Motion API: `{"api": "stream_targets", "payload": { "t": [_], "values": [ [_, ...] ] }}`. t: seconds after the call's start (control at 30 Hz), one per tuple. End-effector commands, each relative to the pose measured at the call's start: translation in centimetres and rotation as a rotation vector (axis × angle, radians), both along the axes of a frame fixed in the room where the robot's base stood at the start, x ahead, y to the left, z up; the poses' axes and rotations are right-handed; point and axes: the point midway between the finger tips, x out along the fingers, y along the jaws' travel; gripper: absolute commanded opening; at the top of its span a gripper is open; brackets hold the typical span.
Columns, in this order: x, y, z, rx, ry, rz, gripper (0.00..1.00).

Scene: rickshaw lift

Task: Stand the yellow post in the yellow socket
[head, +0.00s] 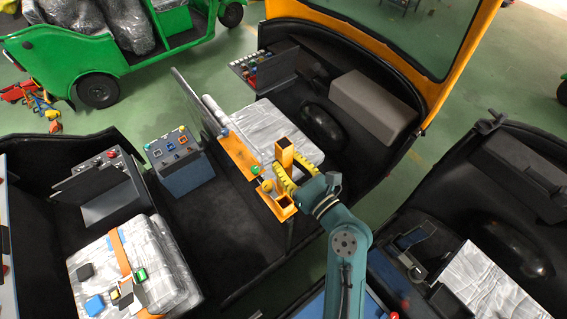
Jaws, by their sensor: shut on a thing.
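My gripper (284,172) is over the front edge of the silver-wrapped seat, at the end of my teal arm. It is shut on a yellow square post (285,157), which stands up between the fingers with its dark top showing. A yellow square socket (284,209) with a dark opening sits just below the gripper in the picture, near the orange board's lower end. The post appears apart from the socket. The fingers hide the post's lower part, so I cannot tell its height above the seat.
An orange board (238,152) runs along the seat (250,122), with a green ball (257,170) and a yellow knob (267,185) near the socket. A dark upright panel (197,103) stands left. A grey box (373,108) lies behind. Another wrapped seat (165,262) holds small objects.

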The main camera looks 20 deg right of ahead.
Motion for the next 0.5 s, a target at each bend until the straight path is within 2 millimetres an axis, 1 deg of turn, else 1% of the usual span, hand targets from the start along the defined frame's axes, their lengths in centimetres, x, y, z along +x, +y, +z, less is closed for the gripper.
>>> {"api": "stream_targets", "payload": {
  "t": [0.03, 0.1, 0.5],
  "values": [
    [0.0, 0.0, -1.0, -0.001, -0.002, 0.000, 0.00],
    [0.0, 0.0, -1.7, 0.000, -0.003, 0.000, 0.00],
    [0.0, 0.0, -5.5, -0.001, -0.002, 0.001, 0.00]
  ]
}}
